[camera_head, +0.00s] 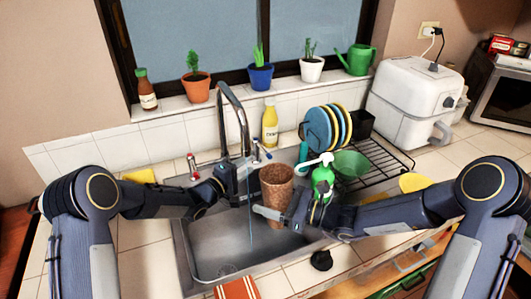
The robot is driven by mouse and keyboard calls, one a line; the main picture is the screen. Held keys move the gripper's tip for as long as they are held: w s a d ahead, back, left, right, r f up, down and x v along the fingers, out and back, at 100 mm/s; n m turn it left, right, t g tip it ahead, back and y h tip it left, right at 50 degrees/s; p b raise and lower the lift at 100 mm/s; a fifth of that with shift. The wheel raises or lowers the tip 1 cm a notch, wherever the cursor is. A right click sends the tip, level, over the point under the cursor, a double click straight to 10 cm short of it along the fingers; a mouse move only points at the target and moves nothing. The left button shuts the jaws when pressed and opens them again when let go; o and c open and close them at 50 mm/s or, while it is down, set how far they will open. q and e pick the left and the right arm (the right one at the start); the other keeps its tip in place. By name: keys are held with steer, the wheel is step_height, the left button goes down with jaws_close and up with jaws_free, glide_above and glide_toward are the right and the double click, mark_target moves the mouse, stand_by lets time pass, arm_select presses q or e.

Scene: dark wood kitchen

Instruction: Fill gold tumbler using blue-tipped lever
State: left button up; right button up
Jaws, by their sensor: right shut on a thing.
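The gold tumbler (277,181), brownish and speckled, is upright over the sink, just right of the faucet. My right gripper (272,213) is shut on its lower part from the right. The blue-tipped lever (264,151) is on the right of the curved metal faucet (238,108); a red-tipped lever (191,161) is on its left. My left gripper (252,168) is at the faucet, close below the blue-tipped lever; its fingers are too dark and small to read. A thin bluish water stream (250,222) falls into the sink, left of the tumbler. The tumbler's inside is not clear.
The metal sink (205,262) is open below. A green soap bottle (322,182) stands close to my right gripper. A yellow bottle (270,124) is behind the faucet. A dish rack (385,165) with plates and a green bowl (351,163) is at right.

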mark_target(264, 153)
arm_select(q)
steer(key=x, duration=0.9)
steer(key=shift+w+d, duration=0.15)
steer(key=shift+c, duration=0.2)
steer(key=shift+f, duration=0.1)
jaws_close()
